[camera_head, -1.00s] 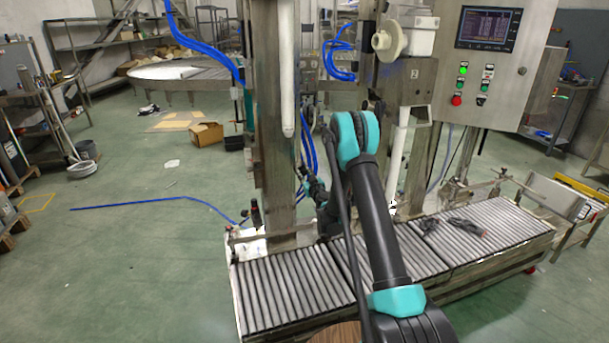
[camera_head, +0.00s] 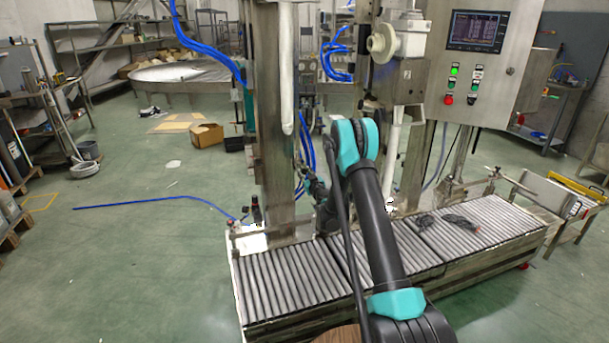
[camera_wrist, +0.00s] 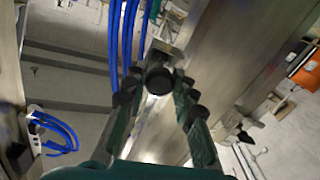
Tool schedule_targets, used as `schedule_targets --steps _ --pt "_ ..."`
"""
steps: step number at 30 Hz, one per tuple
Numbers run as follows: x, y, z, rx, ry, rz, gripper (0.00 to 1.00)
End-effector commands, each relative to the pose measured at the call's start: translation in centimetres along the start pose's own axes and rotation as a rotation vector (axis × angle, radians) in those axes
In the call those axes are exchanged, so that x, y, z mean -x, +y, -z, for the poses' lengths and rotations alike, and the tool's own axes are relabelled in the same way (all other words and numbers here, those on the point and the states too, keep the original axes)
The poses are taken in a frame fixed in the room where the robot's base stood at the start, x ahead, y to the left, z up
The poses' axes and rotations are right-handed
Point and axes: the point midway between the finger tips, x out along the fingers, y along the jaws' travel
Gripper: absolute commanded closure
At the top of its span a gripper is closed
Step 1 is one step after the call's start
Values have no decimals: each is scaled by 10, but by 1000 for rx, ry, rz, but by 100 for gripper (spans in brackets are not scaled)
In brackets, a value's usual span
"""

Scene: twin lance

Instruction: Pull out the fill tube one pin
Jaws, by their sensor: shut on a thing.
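My gripper (camera_wrist: 158,88) shows in the wrist view with its green, black-tipped fingers closed in on a round black knob (camera_wrist: 159,80). The knob looks like the head of the pin; its shaft is hidden behind it. In the head view my gripper (camera_head: 308,182) is small and dark, beside the left steel column and partly hidden by my arm. One white fill tube (camera_head: 286,75) hangs at the left column. Another white tube (camera_head: 393,155) stands right of my elbow. I cannot tell from the labels which tube is number one.
Blue hoses (camera_wrist: 125,45) pass close to the fingers. A control panel (camera_head: 490,65) stands at the right. The floor at the left is mostly open.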

Motion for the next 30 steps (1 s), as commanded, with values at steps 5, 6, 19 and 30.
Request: schedule_targets --steps 5,6,19,30 --pt "2 0 0 0 0 0 59" --pt "2 0 0 0 0 0 54" --pt "11 0 0 0 0 0 52" --pt "66 0 -1 0 0 0 52"
